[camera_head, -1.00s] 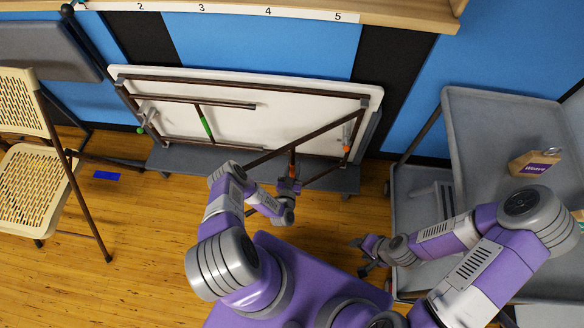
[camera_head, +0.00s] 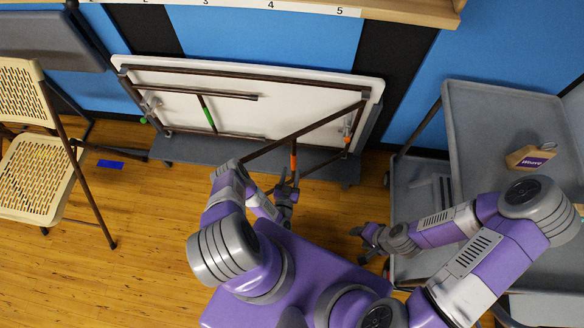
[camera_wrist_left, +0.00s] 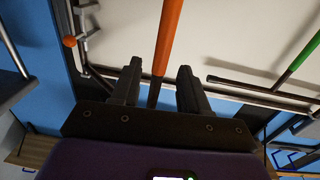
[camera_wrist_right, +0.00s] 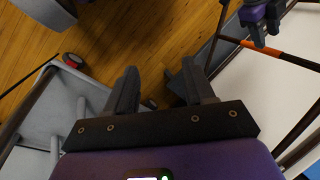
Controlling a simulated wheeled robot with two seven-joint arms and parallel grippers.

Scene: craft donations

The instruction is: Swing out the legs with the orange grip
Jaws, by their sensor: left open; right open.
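A white-topped folding table (camera_head: 270,102) stands on its long edge, its underside facing me. The legs with the orange grip (camera_head: 294,157) are swung out from the underside towards me; the green-grip legs (camera_head: 207,113) lie folded against it. My left gripper (camera_head: 288,181) is open just below the orange grip. In the left wrist view the bar with the orange grip (camera_wrist_left: 168,40) runs between the spread fingers (camera_wrist_left: 160,84), with no visible contact. My right gripper (camera_head: 362,238) is open and empty, low and right of the orange-grip legs; its fingers (camera_wrist_right: 160,88) show in the right wrist view.
The table rests on a grey wheeled base (camera_head: 182,151). A grey cart (camera_head: 480,120) with a tan box (camera_head: 531,156) stands at the right. A beige folding chair (camera_head: 32,180) stands at the left. Blue tape (camera_head: 110,164) marks the floor; wooden floor between is clear.

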